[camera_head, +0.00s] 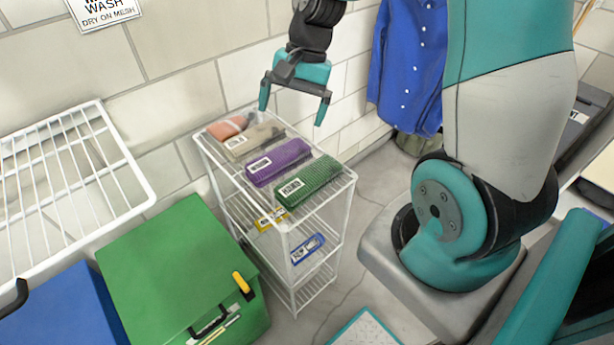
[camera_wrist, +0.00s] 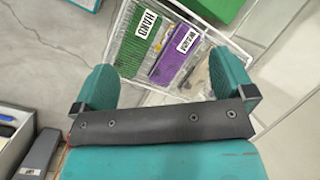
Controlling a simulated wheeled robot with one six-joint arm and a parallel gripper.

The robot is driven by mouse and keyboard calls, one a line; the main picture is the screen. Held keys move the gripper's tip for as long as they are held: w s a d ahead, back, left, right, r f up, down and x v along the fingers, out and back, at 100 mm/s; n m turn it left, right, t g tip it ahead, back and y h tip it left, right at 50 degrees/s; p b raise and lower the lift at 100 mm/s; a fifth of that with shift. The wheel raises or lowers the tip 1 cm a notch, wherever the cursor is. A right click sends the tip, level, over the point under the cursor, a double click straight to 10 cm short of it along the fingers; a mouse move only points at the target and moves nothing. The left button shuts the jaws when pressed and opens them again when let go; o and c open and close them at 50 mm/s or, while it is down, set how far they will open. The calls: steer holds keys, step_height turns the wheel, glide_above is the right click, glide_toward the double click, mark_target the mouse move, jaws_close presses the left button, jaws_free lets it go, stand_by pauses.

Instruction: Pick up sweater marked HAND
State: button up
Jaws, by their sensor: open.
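A folded green sweater (camera_head: 312,183) lies on the top shelf of a white wire rack, at its front right end. In the wrist view its label reads HAND, and the sweater (camera_wrist: 135,47) shows ahead of the fingers, to the left of centre. A folded purple sweater (camera_head: 278,162) with a white label lies beside it; it also shows in the wrist view (camera_wrist: 172,60). My gripper (camera_head: 292,112) is open and empty, fingers pointing down, above the rack's back side and apart from the sweaters.
A beige folded item (camera_head: 254,142) and an orange one (camera_head: 229,127) share the top shelf of the rack (camera_head: 347,178). Yellow (camera_head: 271,218) and blue (camera_head: 308,248) items lie lower. A green box (camera_head: 165,265) stands left. A blue shirt (camera_head: 407,65) hangs behind right.

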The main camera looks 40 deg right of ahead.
steer(key=d+f+m, duration=0.8)
steer(key=d, duration=0.3)
steer(key=p, duration=0.2)
glide_toward(311, 175)
steer(key=shift+y, duration=0.3)
steer(key=x, duration=0.2)
steer(key=d+x, duration=0.1)
steer(key=x, duration=0.2)
steer(key=shift+w+f, duration=0.1)
steer(key=shift+f, duration=0.05)
steer(key=p+x, duration=0.2)
steer(key=x, duration=0.3)
steer(key=shift+a, duration=0.2)
steer(key=shift+a+f, duration=0.15)
steer(key=shift+f, duration=0.4)
steer(key=c, duration=1.1)
steer(key=shift+r, duration=0.15)
steer(key=shift+c, duration=0.2)
